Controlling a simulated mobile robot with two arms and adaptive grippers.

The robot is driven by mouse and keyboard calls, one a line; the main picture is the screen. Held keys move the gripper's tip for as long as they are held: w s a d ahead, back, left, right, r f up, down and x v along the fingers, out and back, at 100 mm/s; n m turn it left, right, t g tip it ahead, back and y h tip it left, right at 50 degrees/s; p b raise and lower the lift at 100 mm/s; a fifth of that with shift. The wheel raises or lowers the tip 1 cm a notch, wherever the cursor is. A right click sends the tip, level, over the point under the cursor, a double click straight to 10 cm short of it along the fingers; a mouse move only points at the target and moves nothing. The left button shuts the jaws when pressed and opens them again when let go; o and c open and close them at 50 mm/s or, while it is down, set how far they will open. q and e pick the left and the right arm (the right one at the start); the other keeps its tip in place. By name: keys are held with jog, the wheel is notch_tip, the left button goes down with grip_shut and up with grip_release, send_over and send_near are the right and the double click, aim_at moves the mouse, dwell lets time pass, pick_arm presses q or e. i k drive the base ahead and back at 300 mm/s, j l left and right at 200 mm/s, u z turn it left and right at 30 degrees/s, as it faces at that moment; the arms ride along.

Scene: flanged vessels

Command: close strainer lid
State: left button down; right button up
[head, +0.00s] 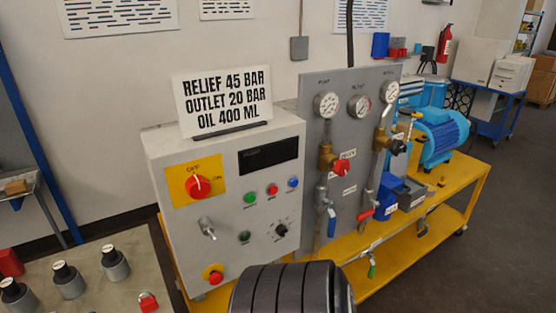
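I cannot make out a strainer or its lid for certain in the head view. A blue unit with a grey top (403,193) sits on the yellow bench (463,195), right of the gauge panel; I cannot tell whether it is the strainer. Neither my left nor my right gripper is in view.
A grey control box (222,235) with a red-yellow switch carries a sign (222,102). A gauge panel (313,190) with pipes and valve handles stands beside it. A blue motor (441,135) is behind. A table (105,285) with several grey cylinders is lower left. Floor is clear at right.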

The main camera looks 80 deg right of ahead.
aim_at(398, 162)
jog(key=z, duration=3.5)
